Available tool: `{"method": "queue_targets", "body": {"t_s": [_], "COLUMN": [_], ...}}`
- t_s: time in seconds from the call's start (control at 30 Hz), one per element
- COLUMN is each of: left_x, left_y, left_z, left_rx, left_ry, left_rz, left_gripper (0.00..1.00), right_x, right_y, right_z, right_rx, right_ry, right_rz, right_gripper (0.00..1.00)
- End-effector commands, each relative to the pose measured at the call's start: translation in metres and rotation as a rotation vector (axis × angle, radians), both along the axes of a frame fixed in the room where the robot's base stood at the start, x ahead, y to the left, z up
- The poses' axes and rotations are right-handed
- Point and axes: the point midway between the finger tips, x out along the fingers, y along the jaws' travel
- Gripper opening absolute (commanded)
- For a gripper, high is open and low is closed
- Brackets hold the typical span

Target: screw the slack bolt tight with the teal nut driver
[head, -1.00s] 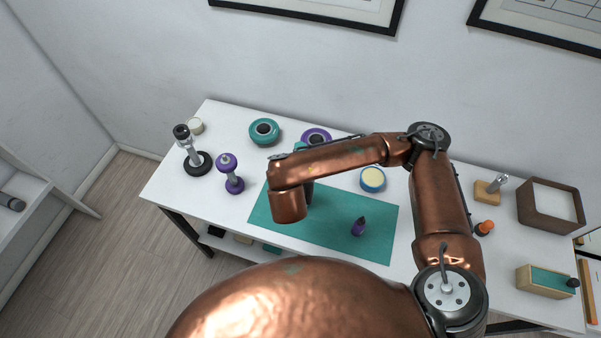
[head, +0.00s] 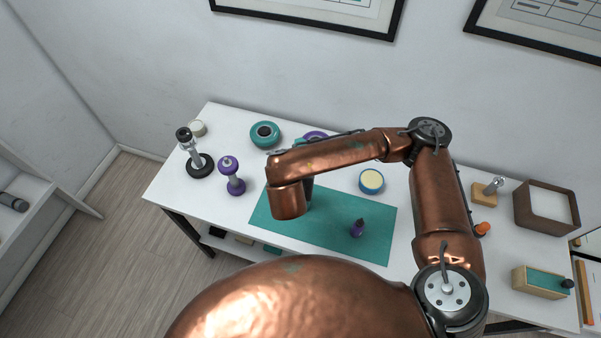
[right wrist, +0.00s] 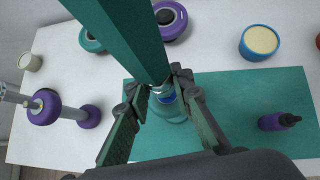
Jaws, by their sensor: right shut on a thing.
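In the right wrist view my right gripper (right wrist: 163,88) is shut on the teal nut driver (right wrist: 128,38). The driver's long, faceted teal handle runs from the fingertips up past the top edge. I cannot tell whether the driver touches anything there. The slack bolt cannot be made out; the fingers and driver cover that spot. In the head view my right arm's copper wrist hides the gripper. My left gripper is out of view.
A brown tray (head: 546,208) and a wooden box (head: 541,282) stand at right.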

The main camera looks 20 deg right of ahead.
Motion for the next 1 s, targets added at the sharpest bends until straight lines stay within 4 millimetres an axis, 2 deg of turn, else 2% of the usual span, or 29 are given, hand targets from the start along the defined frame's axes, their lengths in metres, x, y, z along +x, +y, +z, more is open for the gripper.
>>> {"method": "queue_targets", "body": {"t_s": [0.5,0.87,1.0], "left_x": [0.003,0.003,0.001], "left_y": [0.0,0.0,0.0], "left_z": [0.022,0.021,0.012], "left_rx": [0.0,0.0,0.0], "left_ry": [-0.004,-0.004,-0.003], "left_rz": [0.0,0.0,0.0], "left_gripper": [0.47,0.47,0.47], "right_x": [0.0,0.0,0.001], "right_y": [0.0,0.0,-0.002], "right_z": [0.036,0.037,0.034], "right_rx": [0.0,0.001,0.001], "right_ry": [-0.002,0.0,0.0], "right_rz": [0.0,0.002,0.04], "right_gripper": [0.0,0.0,0.0]}}
